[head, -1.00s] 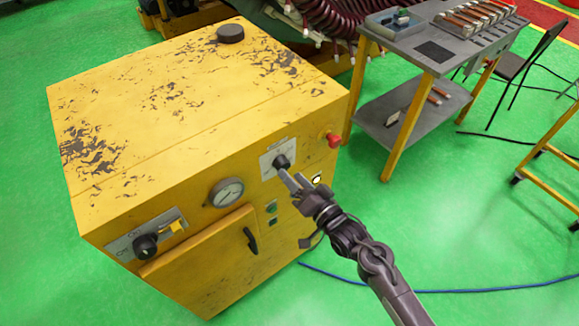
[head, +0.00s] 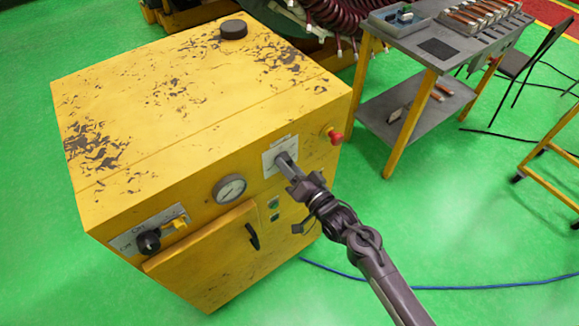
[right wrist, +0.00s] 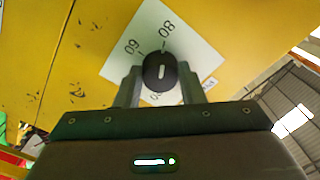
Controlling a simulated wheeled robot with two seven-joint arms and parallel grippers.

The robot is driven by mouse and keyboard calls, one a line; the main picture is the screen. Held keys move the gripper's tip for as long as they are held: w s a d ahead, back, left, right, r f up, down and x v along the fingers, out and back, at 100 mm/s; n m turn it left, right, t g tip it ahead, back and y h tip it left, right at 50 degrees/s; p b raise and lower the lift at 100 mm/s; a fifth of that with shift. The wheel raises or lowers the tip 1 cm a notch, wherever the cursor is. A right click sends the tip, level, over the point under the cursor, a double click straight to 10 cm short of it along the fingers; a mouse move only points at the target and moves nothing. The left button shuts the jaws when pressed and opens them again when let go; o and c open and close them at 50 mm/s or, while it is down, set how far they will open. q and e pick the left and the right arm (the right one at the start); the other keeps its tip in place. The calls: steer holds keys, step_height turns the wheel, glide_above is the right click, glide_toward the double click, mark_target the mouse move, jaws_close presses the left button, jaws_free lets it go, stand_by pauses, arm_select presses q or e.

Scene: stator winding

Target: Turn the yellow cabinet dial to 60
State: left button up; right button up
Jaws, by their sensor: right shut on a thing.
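The yellow cabinet (head: 200,110) stands left of centre in the head view. Its dial, a round black knob (right wrist: 160,72) on a white plate (right wrist: 190,50), shows in the right wrist view, with a pale mark on its face. Rotated numbers that look like 60 and 80 are printed at the plate's upper part; other marks are partly hidden. My right gripper (head: 287,164) has its fingers on either side of the knob and is shut on it. In the head view the gripper mostly covers the knob. My left gripper is not in view.
A second black knob (head: 149,241), a round gauge (head: 229,189), a door handle (head: 252,236) and a red button (head: 335,137) are on the cabinet front. A grey workbench (head: 440,45) stands at the back right. A blue cable (head: 480,289) lies on the green floor.

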steer(key=shift+n, duration=0.3)
steer(key=n+b, duration=0.2)
steer(key=n, duration=0.9)
steer(key=shift+d+b, duration=0.1)
steer(key=shift+b, duration=0.2)
stand_by(0.5)
steer(key=o, duration=1)
